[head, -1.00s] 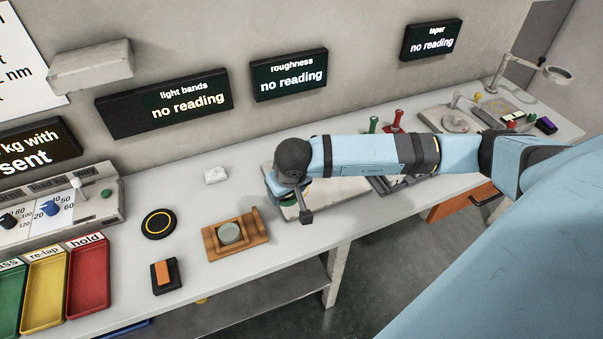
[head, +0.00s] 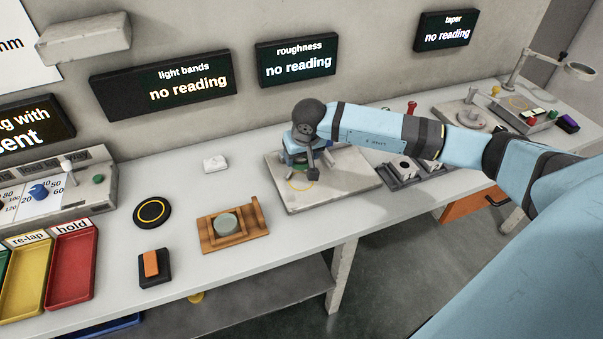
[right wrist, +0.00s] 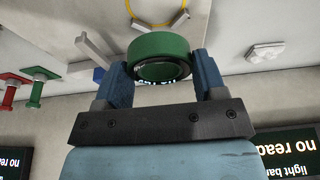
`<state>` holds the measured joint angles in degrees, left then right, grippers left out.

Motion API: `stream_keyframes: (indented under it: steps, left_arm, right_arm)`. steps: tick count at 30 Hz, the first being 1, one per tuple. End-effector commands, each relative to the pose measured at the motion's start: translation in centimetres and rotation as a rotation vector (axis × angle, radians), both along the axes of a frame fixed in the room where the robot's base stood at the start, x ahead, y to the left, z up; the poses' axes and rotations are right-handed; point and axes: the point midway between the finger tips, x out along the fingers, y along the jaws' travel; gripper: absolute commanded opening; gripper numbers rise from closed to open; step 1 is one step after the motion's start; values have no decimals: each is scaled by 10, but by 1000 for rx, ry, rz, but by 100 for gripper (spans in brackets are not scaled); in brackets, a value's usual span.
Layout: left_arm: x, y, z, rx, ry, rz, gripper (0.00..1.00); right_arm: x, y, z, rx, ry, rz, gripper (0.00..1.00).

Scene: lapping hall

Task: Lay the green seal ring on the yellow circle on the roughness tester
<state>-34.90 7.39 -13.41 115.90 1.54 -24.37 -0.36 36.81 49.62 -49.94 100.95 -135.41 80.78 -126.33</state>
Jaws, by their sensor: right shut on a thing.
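My right gripper (head: 304,172) is over the left part of the roughness tester (head: 345,182), a pale grey plate. In the right wrist view its two blue fingers are shut on the green seal ring (right wrist: 160,47), one on each side. The ring has a dark inner bore. In the head view I cannot make the ring out behind the gripper. The yellow circle (head: 299,185) shows on the plate beside and below the gripper. It also shows in the right wrist view (right wrist: 184,17), just beyond the ring and apart from it in the picture. My left gripper is not in view.
Left of the tester are a wooden fixture (head: 259,213) with a grey-green disc, a black round pad (head: 152,212) and a small white block (head: 215,163). A dark rack (head: 412,176) stands close on the right. The roughness display (head: 297,62) reads "no reading".

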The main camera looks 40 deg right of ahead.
Motion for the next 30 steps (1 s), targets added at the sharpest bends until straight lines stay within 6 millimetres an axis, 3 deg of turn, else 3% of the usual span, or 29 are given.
stream_keyframes:
  steps: [3,10,17,28,29,30]
  left_arm:
    - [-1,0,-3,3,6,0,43]
    - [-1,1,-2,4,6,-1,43]
    - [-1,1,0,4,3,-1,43]
    - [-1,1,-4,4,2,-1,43]
    - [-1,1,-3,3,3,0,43]
    - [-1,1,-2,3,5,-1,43]
  right_arm:
    - [-1,0,-21,1,2,-1,36]
    - [0,0,-37,1,1,-1,36]
    - [0,1,-69,2,1,1,36]
    - [0,0,-76,0,-2,0,36]
    - [0,0,-76,0,-1,0,67]
    - [0,0,-75,1,-1,0,76]
